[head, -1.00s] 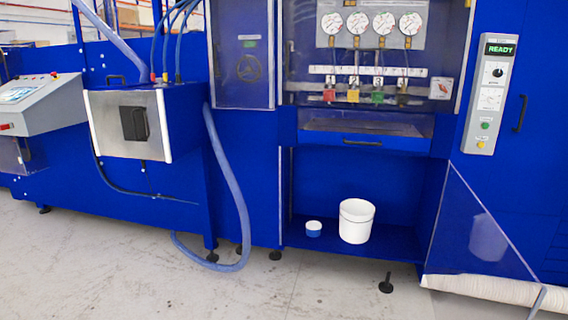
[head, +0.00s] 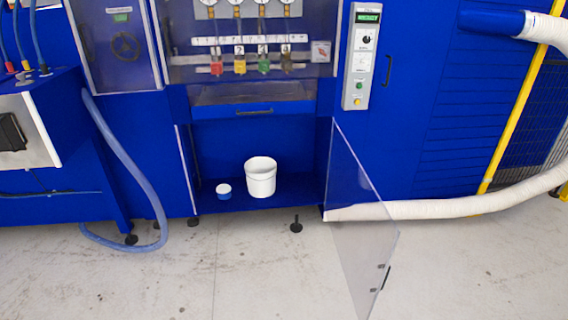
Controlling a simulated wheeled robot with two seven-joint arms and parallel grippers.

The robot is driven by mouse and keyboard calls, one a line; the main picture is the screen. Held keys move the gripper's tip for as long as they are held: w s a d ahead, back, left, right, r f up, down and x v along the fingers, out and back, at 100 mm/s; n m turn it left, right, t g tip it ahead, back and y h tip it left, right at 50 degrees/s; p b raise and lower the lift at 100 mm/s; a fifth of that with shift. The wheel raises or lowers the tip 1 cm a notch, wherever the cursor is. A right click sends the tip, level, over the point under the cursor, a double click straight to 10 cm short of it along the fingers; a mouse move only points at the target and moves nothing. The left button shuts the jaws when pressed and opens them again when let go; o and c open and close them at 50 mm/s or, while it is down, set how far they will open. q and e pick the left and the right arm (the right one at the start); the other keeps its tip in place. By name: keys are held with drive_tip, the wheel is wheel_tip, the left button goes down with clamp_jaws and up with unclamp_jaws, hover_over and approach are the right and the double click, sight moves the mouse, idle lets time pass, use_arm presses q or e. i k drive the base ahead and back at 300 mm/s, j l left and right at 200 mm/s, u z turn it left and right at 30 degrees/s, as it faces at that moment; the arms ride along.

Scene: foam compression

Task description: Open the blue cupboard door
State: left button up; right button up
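A tall blue cupboard door (head: 408,130) with a black vertical handle (head: 388,71) is set in the blue machine front, right of the grey control panel. It looks flush with the front and closed. Left of it, a clear door (head: 360,225) stands swung out from the open lower compartment, with a small dark handle (head: 386,278) near its outer edge. Neither of my grippers is in view.
A white bucket (head: 260,178) and a small blue-and-white tub (head: 224,190) stand in the lower compartment. A white hose (head: 450,208) runs along the floor at the right. A blue hose (head: 130,170) hangs at the left. Front floor is mostly clear.

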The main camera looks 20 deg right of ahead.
sight(417, 38)
drive_tip(key=l, duration=0.65)
drive_tip(key=k+l, duration=0.15)
drive_tip(key=l, duration=1.2)
drive_tip(key=k+l, duration=0.15)
drive_tip(key=l, duration=1.15)
drive_tip(key=i+l+z, duration=0.25)
drive_tip(key=i+l, duration=0.2)
